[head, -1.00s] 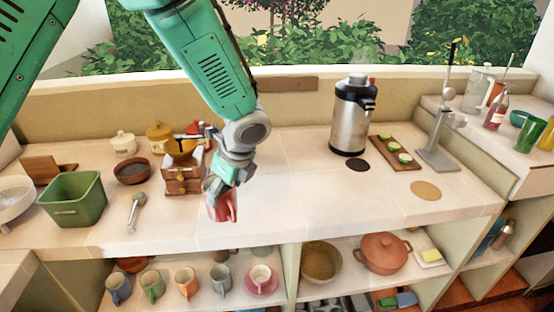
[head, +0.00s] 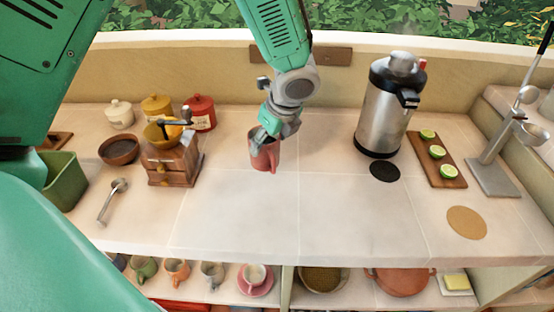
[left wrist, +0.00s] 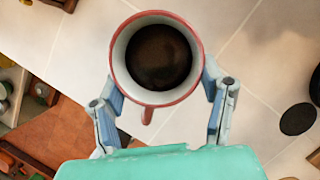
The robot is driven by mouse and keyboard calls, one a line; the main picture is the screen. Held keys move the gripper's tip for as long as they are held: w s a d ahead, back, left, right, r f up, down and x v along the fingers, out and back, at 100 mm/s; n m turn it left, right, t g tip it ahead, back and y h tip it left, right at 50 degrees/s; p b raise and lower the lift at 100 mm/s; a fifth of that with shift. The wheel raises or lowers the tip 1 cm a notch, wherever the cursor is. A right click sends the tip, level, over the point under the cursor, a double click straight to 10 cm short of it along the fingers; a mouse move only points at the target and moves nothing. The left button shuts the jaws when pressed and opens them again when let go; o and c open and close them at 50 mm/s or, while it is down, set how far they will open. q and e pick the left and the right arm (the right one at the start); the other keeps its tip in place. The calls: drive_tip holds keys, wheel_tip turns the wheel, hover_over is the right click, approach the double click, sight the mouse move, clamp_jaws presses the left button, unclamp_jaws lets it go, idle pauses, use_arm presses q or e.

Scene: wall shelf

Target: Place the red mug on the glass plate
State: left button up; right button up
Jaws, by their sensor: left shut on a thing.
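The red mug (head: 266,157) is held upright by my left gripper (head: 264,137) over the middle of the counter, right of the wooden grinder. The gap between its base and the counter is hard to judge. In the left wrist view, the mug (left wrist: 113,62) has a pale inside and dark contents, and its handle points toward the gripper. The fingers of my left gripper (left wrist: 163,95) are shut around its sides. I cannot make out a glass plate in these views. My right gripper is not in view.
A wooden grinder (head: 171,164) stands left of the mug. A steel dispenser (head: 383,110) and a board with lime pieces (head: 436,159) stand right. A dark disc (head: 385,171) and a tan disc (head: 466,222) lie flat. The counter's front middle is clear.

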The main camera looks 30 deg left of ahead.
sight(276, 150)
use_arm(q)
drive_tip(key=f, duration=0.1)
drive_tip(key=d+f, duration=0.1)
drive_tip(key=f, duration=0.1)
drive_tip(key=shift+w+d+f, duration=0.15)
drive_tip(key=shift+w+f, duration=0.05)
drive_tip(key=shift+f, duration=0.1)
drive_tip(key=x, duration=0.3)
drive_tip(key=shift+s+d, duration=0.2)
drive_tip(key=shift+s, duration=0.1)
drive_tip(key=shift+w+a+f, duration=0.1)
drive_tip(key=shift+a+f, duration=0.15)
drive_tip(key=shift+f, duration=0.15)
drive_tip(key=o, duration=1.3)
drive_tip(key=shift+d, duration=0.1)
drive_tip(key=o, duration=0.3)
drive_tip(key=shift+d, duration=0.3)
drive_tip(key=shift+r, duration=0.15)
